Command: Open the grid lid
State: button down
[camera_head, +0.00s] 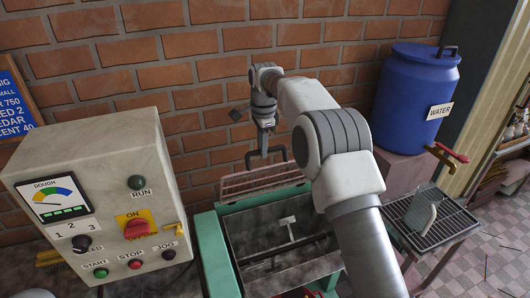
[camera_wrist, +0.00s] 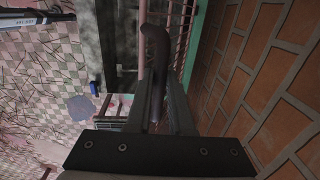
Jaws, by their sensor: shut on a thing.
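The grid lid (camera_head: 262,181) is a reddish barred panel at the back of the green-framed trough (camera_head: 212,250) in the head view. It looks raised and tilted, and the trough's grey inside with a mixing shaft shows in front of it. Its dark arched handle (camera_head: 249,160) stands at the lid's upper edge. My gripper (camera_head: 264,150) points down at the handle from above. In the wrist view, my gripper (camera_wrist: 158,100) is shut on the handle (camera_wrist: 154,45), which lies between the two fingers. The lid's bars (camera_wrist: 180,30) show behind it.
A control box (camera_head: 95,190) with knobs and buttons stands at left. A blue water barrel (camera_head: 410,90) sits at right on a pink block, above a wire rack (camera_head: 440,222). The brick wall (camera_head: 190,60) is close behind the lid and my gripper.

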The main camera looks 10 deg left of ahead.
jog(key=shift+w+a+f, duration=0.2)
jog(key=shift+w+a, duration=0.05)
jog(key=shift+w, duration=0.05)
dwell(0.4)
jog(key=c, duration=1.1)
grip_release()
jog(key=shift+c, duration=0.2)
jog(key=o, duration=0.3)
jog(key=shift+w+a+f, duration=0.1)
jog(key=shift+w+a, duration=0.05)
jog(key=shift+w, duration=0.1)
jog(key=shift+o, duration=0.2)
jog(key=shift+s+d+r, duration=0.15)
jog(key=shift+s+r, duration=0.05)
jog(key=shift+r, duration=1.8)
jog(key=shift+s+d+r, duration=0.1)
jog(key=shift+s+r, duration=0.05)
jog(key=shift+r, duration=1.8)
